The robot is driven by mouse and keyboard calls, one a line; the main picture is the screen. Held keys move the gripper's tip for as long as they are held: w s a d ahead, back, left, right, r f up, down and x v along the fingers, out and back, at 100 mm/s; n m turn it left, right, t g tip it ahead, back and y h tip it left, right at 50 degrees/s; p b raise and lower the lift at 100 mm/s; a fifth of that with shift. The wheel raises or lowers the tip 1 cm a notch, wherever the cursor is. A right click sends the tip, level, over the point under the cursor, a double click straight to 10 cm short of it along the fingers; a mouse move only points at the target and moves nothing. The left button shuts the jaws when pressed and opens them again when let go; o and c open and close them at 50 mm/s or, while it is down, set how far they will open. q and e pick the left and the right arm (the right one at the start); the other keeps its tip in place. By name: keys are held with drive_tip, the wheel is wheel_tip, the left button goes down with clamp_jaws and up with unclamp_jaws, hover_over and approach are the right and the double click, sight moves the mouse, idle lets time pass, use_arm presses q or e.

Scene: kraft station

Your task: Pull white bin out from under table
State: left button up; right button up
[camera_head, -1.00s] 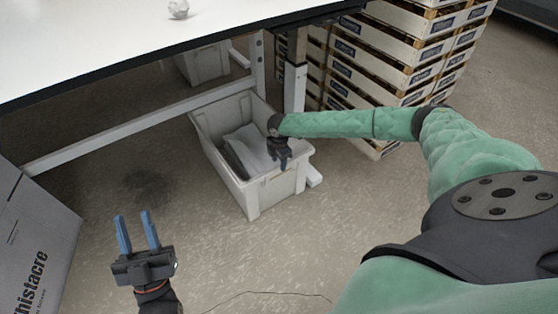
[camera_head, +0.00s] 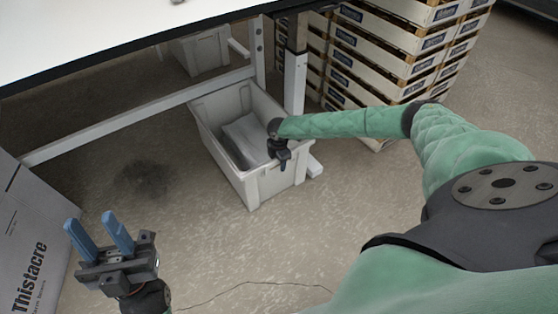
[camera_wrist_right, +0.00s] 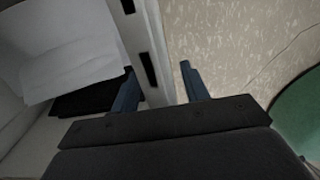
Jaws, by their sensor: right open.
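The white bin (camera_head: 247,187) stands on the floor, its rear part under the table (camera_head: 120,30). Papers and something dark lie inside it. My right gripper (camera_head: 279,160) is at the bin's front wall, near the right corner. In the right wrist view, the bin's wall (camera_wrist_right: 150,50) runs between the two blue fingers of my right gripper (camera_wrist_right: 160,88), one inside the bin and one outside. The fingers are open, with a gap to the wall on the outer side. My left gripper (camera_head: 100,228) is open and empty over the floor at the lower left.
A white table leg (camera_head: 295,80) stands right beside the bin, and a crossbar (camera_head: 140,122) runs to its left. Stacked crates (camera_head: 385,60) stand at the right. Another bin (camera_head: 203,52) sits further back. A cardboard box (camera_head: 30,240) is at the left. The floor in front is clear.

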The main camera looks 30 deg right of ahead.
idle(0.3)
clamp_jaws()
idle(1.3)
